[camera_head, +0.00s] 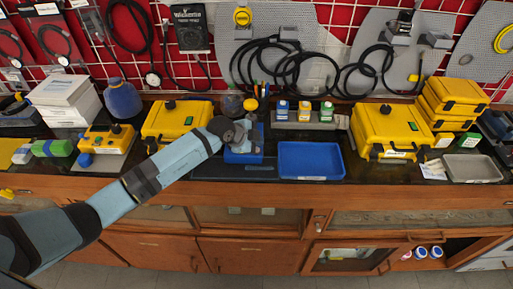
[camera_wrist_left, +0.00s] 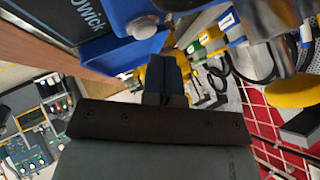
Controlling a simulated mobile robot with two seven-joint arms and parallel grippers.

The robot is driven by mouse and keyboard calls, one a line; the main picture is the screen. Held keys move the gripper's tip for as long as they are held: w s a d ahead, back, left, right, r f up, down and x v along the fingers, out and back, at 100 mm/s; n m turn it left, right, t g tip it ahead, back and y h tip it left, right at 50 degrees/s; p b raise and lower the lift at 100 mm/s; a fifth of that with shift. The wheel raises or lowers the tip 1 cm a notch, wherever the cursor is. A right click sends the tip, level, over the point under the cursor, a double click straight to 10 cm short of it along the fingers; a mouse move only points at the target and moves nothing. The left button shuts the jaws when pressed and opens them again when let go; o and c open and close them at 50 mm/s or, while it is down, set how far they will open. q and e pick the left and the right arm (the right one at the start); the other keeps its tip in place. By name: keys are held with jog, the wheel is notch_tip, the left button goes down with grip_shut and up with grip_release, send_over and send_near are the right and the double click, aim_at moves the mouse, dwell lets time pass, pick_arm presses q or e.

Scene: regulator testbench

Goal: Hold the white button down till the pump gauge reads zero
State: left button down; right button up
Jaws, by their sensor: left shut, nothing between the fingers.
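My left gripper (camera_head: 246,131) is over the blue pump unit (camera_head: 243,157) on the bench. In the left wrist view its dark fingers (camera_wrist_left: 166,66) are together with nothing between them. The blue pump body (camera_wrist_left: 120,45) is just beyond the fingertips, and a pale round knob (camera_wrist_left: 143,26), perhaps the white button, sits on it. I cannot tell if the fingers touch it. A yellow round part (camera_head: 250,104), likely the pump gauge, shows behind the gripper; it also shows in the left wrist view (camera_wrist_left: 297,90). Its dial face and reading are not visible. My right gripper is out of view.
An empty blue tray (camera_head: 310,176) lies right of the pump. Yellow cases (camera_head: 176,119) stand left, and another yellow case (camera_head: 389,131) stands right. Small bottles (camera_head: 305,108) stand behind the tray. Black hoses hang on the back wall. The bench's front edge is close.

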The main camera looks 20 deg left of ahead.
pick_arm(q)
jog(key=shift+r+p, duration=2.6)
jog(key=shift+f, duration=0.1)
jog(key=s+d+n+t+h, duration=0.1)
jog(key=s+d+t+h, duration=0.1)
jog(key=s+d+h, duration=0.35)
jog(key=s+d+t+h, duration=0.2)
jog(key=s+d, duration=0.1)
jog(key=s, duration=0.5)
jog(key=s+a+f+n+y, duration=0.4)
jog(key=s+f+n+y, duration=0.1)
jog(key=s, duration=0.5)
jog(key=s+a+f+n+y, duration=0.5)
jog(key=s+f+n, duration=0.1)
jog(key=s, duration=0.4)
jog(key=shift+s+a+f+n, duration=0.2)
jog(key=shift+s+f+n, duration=0.15)
jog(key=shift+n, duration=0.45)
